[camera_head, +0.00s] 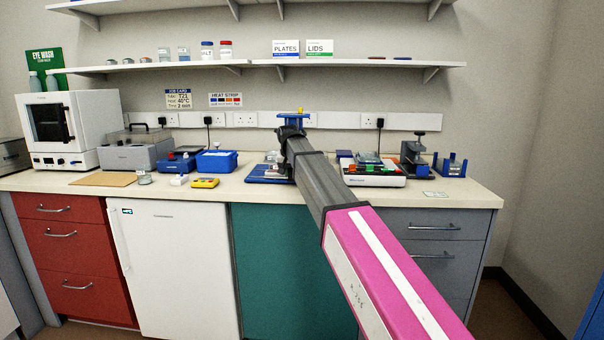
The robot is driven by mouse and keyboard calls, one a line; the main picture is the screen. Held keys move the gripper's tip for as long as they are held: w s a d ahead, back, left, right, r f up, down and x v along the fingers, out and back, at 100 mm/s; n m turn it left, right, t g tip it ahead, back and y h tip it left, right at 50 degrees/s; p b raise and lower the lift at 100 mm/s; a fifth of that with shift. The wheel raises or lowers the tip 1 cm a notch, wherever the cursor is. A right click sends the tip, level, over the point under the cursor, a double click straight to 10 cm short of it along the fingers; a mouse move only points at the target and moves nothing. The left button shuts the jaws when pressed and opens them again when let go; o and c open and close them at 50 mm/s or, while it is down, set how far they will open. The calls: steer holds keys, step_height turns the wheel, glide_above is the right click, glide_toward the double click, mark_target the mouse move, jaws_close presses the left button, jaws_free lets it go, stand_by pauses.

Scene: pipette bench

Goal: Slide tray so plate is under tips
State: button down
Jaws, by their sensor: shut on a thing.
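A blue tray stand (262,172) sits on the bench, left of my arm's far end. Small pale items show on it, too small to tell plate from tips. My gripper (283,158) is low at the station's right side, mostly hidden by my arm. It is shut on what appears to be the tray; its fingertips and the exact contact are not clear. Whether the plate lies under the tips cannot be told.
Left on the bench are a blue bin (217,161), a yellow device (205,183) and a grey instrument (135,150). Right of my arm are a white block with coloured parts (375,178), a dark stand (416,155) and a blue rack (452,166). The front strip between is mostly clear.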

steer(key=a, duration=0.8)
steer(key=shift+w, duration=0.15)
steer(key=c, duration=1)
jaws_free()
steer(key=shift+o, duration=0.2)
steer(key=v, duration=1.1)
